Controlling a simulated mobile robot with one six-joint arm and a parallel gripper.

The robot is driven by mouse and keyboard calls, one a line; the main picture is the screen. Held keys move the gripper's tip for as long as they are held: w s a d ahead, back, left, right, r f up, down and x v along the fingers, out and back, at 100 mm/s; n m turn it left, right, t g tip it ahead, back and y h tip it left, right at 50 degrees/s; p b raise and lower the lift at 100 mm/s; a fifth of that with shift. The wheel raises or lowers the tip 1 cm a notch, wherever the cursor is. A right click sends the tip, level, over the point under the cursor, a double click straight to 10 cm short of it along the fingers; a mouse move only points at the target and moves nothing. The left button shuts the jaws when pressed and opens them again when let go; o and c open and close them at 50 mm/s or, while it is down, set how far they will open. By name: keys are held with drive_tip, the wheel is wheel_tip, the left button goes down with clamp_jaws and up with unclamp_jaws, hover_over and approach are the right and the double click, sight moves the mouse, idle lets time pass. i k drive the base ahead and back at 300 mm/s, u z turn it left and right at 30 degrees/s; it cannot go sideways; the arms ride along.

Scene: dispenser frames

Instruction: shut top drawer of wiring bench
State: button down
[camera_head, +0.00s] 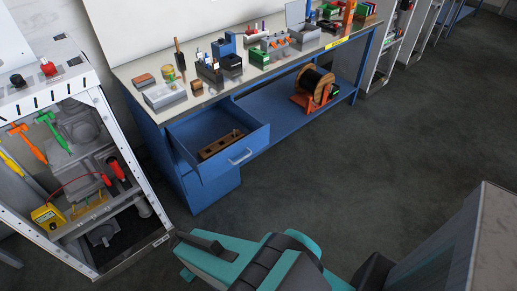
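The wiring bench (245,87) is blue with a pale worktop and stands in the upper middle of the head view. Its top drawer (259,140) is pulled well out on the left side. The drawer has a light bar handle (240,157) on its front. A brown slotted block (221,145) lies inside it. A closed blue front (211,187) shows below the drawer. My grey and teal arm reaches in from the bottom right. Its end (192,258) is low in front of the bench, apart from the drawer. The fingertips cannot be made out clearly.
A grey open-front cabinet (130,165) with tools and a yellow meter (47,216) stands close at left. A cable reel (315,86) sits on the bench's lower shelf. Many small parts cover the worktop. Dark floor (320,165) in front of the bench is clear.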

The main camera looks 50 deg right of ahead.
sight(205, 138)
drive_tip(key=u, duration=0.8)
drive_tip(key=k, duration=0.1)
drive_tip(key=z, duration=2.25)
drive_tip(key=k, duration=0.95)
drive_tip(key=u, duration=0.1)
drive_tip(key=i, duration=0.75)
